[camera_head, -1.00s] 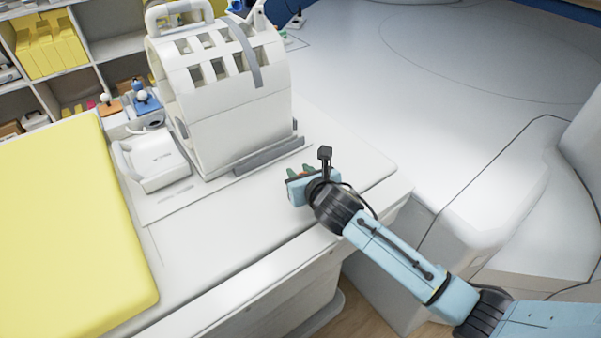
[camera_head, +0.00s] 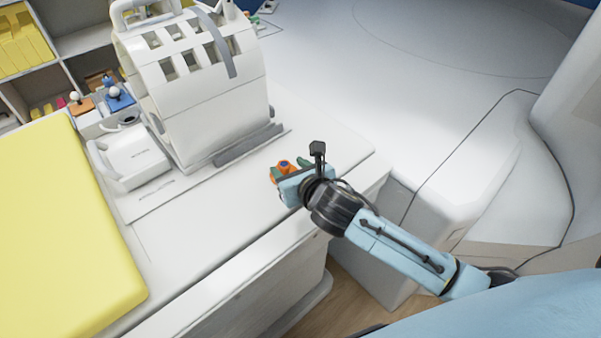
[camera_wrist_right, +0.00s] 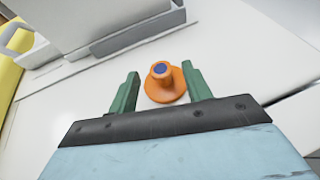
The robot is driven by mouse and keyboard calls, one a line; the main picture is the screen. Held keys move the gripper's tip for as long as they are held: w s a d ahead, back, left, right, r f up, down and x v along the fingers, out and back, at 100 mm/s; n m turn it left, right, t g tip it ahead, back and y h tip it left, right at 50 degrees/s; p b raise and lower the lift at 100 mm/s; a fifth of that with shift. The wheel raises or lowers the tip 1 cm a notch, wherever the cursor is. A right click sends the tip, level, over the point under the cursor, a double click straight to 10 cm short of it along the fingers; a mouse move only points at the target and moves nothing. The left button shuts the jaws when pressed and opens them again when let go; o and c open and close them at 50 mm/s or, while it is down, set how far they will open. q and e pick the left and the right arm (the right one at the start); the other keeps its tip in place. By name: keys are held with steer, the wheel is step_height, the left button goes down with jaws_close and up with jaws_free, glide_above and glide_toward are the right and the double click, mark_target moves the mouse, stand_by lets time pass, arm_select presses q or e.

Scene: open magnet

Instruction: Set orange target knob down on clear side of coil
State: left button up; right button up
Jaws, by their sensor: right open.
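The orange target knob (camera_wrist_right: 163,84) stands upright on the white table between my right gripper's fingers in the right wrist view. It has a round base and a blue top. In the head view the knob (camera_head: 285,165) shows just beyond my gripper. My right gripper (camera_wrist_right: 158,88) has its green fingers apart, one on each side of the knob, with a gap at the left finger and little or none at the right. The white coil (camera_head: 200,90) stands on the table to the left of the knob in the head view. My left gripper is not in view.
Bare white table (camera_head: 220,225) lies in front of the coil. A yellow pad (camera_head: 65,220) lies at the left, beside a white box (camera_head: 133,160). Shelves with small items (camera_head: 85,105) stand behind. A large white curved body (camera_head: 490,170) is at the right.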

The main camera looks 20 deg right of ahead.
steer(key=v, duration=0.6)
steer(key=shift+p, duration=0.35)
